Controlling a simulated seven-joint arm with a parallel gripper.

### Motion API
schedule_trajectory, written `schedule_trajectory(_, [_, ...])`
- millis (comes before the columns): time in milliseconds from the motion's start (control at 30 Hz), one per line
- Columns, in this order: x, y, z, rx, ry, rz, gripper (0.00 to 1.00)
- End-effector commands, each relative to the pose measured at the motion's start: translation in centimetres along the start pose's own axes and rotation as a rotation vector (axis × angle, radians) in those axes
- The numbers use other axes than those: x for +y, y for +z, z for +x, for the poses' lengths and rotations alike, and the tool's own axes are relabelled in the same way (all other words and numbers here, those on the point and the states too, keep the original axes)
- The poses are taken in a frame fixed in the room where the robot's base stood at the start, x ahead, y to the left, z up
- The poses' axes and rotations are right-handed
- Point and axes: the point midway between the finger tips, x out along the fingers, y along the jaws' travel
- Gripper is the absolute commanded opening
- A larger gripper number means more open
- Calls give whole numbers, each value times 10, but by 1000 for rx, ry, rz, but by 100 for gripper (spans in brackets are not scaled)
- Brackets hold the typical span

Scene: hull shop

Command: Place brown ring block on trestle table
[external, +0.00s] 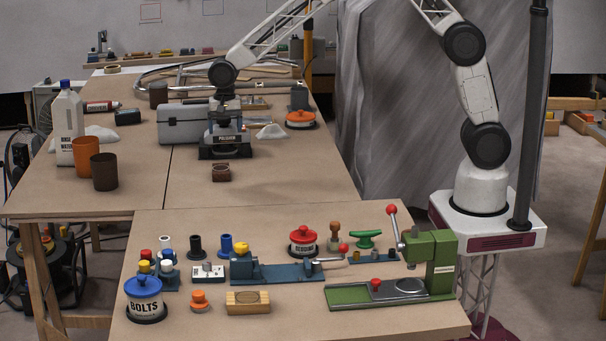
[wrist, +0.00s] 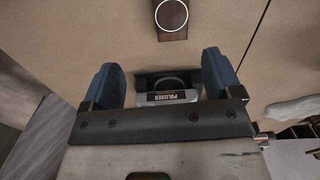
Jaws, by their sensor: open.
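The brown ring block (external: 221,172) is a small dark brown block with a ring on its top face. It sits on the long tan table (external: 280,185), just in front of the polisher (external: 227,142). In the wrist view the ring block (wrist: 172,32) is at the top centre, beyond the fingertips, with a pale ring on it. My gripper (external: 226,108) is over the polisher, pointing down. In the wrist view its blue fingers (wrist: 161,76) are apart, with the polisher showing between them. Whether they touch it I cannot tell. The ring block is outside the fingers.
A grey toolbox (external: 184,124) stands left of the polisher. Orange (external: 85,150) and brown cups (external: 104,172) and a white bottle (external: 67,125) are at the left. The front table (external: 200,328) carries several fittings, tins and a green press (external: 430,265). Bare tabletop surrounds the ring block's front and right.

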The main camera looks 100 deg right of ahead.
Motion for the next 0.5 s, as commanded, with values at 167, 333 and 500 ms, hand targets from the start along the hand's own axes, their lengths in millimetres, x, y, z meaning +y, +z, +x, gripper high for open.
schedule_trajectory(167, [30,16,-38,5,-18,-102,85])
schedule_trajectory(333, [66,32,-74,12,-35,-219,85])
schedule_trajectory(500, [104,48,-105,20,-50,-338,85])
